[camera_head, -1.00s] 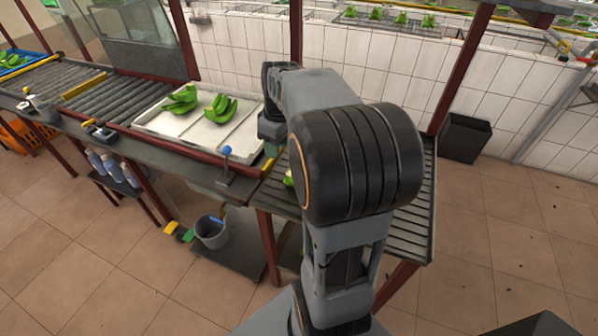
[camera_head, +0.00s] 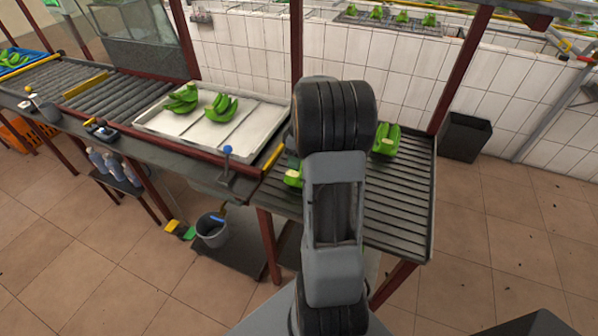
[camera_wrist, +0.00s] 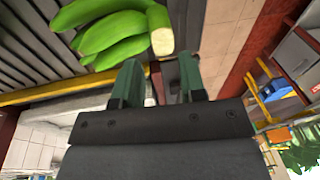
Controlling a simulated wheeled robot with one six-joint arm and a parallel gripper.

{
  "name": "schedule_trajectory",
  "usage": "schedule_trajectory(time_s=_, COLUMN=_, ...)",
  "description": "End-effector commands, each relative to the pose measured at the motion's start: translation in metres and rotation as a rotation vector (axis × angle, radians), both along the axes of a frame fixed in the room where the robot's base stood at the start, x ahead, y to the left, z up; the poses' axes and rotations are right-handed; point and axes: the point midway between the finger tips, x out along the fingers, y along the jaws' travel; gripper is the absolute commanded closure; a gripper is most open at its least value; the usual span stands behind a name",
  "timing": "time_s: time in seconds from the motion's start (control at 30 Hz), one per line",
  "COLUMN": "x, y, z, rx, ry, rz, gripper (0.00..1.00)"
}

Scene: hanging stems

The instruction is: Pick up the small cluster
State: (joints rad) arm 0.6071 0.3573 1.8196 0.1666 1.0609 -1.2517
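Two green banana clusters lie on the roller table: one at the back right (camera_head: 385,139) and one (camera_head: 293,178) partly behind my arm. Two more clusters (camera_head: 182,99) (camera_head: 221,108) lie on the pale tray (camera_head: 262,128) to the left. I cannot tell which is the small cluster. In the wrist view, a green cluster (camera_wrist: 115,32) with a pale cut end lies on the rollers, just beyond my fingertips. My gripper (camera_wrist: 160,72) is open and empty, with a gap between its green fingers. In the head view my arm mostly hides it.
The roller table (camera_head: 400,205) has bare room at right. A yellow bar (camera_head: 273,158) and a blue-knobbed lever (camera_head: 227,163) stand at its left end. A dark bin (camera_head: 465,137) is on the floor at right, and a grey bucket (camera_head: 212,232) below.

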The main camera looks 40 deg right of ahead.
Motion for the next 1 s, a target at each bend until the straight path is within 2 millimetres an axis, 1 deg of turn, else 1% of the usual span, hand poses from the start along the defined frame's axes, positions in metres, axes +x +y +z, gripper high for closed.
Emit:
schedule_trajectory(time_s=0.07, x=0.0, y=0.002, z=-0.005, rx=0.003, ry=0.003, rz=0.001, gripper=0.62)
schedule_trajectory(time_s=0.3, x=-0.001, y=0.008, z=-0.036, rx=0.002, ry=0.004, rz=0.002, gripper=0.62)
schedule_trajectory(time_s=0.4, x=-0.001, y=0.01, z=-0.046, rx=0.001, ry=0.003, rz=0.002, gripper=0.62)
schedule_trajectory(time_s=0.53, x=-0.001, y=0.011, z=-0.051, rx=0.001, ry=0.002, rz=0.001, gripper=0.62)
schedule_trajectory(time_s=0.73, x=0.0, y=0.011, z=-0.051, rx=0.0, ry=0.001, rz=0.001, gripper=0.62)
schedule_trajectory(time_s=1.0, x=0.0, y=0.011, z=-0.051, rx=0.0, ry=0.001, rz=0.001, gripper=0.88)
